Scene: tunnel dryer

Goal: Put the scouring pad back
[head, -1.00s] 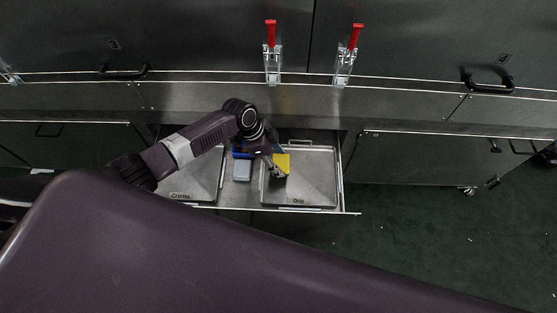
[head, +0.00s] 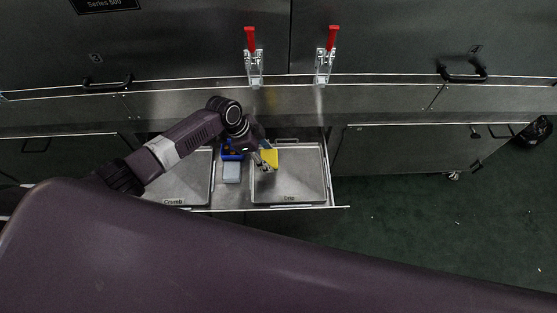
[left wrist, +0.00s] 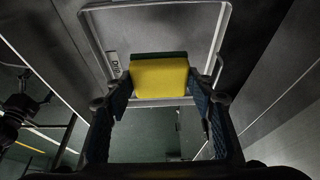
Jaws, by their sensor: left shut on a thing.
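The scouring pad (head: 270,158), yellow with a dark green layer, is held in my left gripper (head: 265,166). In the head view it is above the left part of the tray labelled Drip (head: 303,178), in the open drawer. In the left wrist view the yellow face of the pad (left wrist: 160,78) shows between the two fingers of the left gripper (left wrist: 160,100), with the Drip tray (left wrist: 92,36) beyond it. I cannot tell the exact height of the pad over the tray. My right gripper is in neither view.
A blue holder (head: 229,154) and a pale grey-blue block (head: 231,173) are in the drawer between the Drip tray and the Crumb tray (head: 190,190). The drawer's front edge (head: 325,207) sticks out. Red-handled clamps (head: 250,40) are on the machine above.

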